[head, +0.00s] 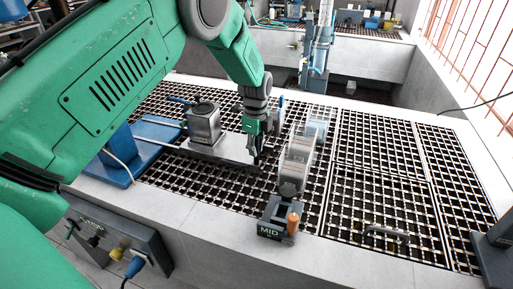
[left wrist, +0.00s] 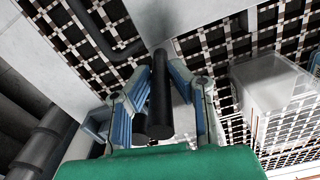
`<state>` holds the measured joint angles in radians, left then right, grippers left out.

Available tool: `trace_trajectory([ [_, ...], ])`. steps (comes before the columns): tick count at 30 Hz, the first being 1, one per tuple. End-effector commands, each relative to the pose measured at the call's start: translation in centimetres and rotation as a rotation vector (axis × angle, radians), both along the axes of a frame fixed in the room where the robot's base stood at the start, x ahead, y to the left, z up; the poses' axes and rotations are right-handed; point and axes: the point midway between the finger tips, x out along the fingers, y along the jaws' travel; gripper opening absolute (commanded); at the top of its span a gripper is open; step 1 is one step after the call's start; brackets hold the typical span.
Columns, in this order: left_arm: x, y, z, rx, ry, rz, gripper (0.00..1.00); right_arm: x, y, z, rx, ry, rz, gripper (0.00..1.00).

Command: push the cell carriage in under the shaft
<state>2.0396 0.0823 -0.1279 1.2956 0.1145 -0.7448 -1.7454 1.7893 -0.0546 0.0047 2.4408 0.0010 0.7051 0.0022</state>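The cell carriage is a flat grey plate (head: 224,152) with a metal cell (head: 204,127) standing on it. It lies on the grating, right of a blue base (head: 118,163) with rails. My left gripper (head: 257,153) points down at the plate's right end. In the left wrist view its fingers (left wrist: 160,75) close on both sides of a black upright handle (left wrist: 160,105). My arm covers much of the left side, and I cannot make out the shaft. My right gripper is out of view.
A block marked MID (head: 278,220) with an orange handle stands in front, with a row of pale grey parts (head: 298,160) behind it. Open grating (head: 375,185) lies to the right. A control box (head: 115,240) hangs on the front wall. A dark unit (head: 494,255) stands far right.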

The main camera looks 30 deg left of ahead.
Motion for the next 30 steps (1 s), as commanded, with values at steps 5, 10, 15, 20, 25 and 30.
trace_trajectory([
  [5, 0.1, 0.1, 0.1, 0.000, -0.003, -0.001, 0.00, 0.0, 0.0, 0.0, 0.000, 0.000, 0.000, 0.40],
  [10, -0.1, 1.3, 0.2, 0.000, -0.004, 0.001, 0.00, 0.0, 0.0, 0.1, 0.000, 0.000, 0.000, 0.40],
  [15, -0.8, 4.2, 0.3, 0.000, -0.005, 0.003, 0.00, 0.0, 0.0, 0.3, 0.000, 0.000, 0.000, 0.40],
  [20, -1.8, 8.1, 0.3, 0.000, -0.007, 0.006, 0.00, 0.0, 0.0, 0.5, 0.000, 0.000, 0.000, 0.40],
  [25, -2.9, 12.7, 0.2, 0.000, -0.009, 0.006, 0.00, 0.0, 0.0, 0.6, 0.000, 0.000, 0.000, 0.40],
  [30, -3.9, 17.2, 0.2, 0.001, -0.009, 0.005, 0.00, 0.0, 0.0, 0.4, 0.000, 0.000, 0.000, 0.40],
])
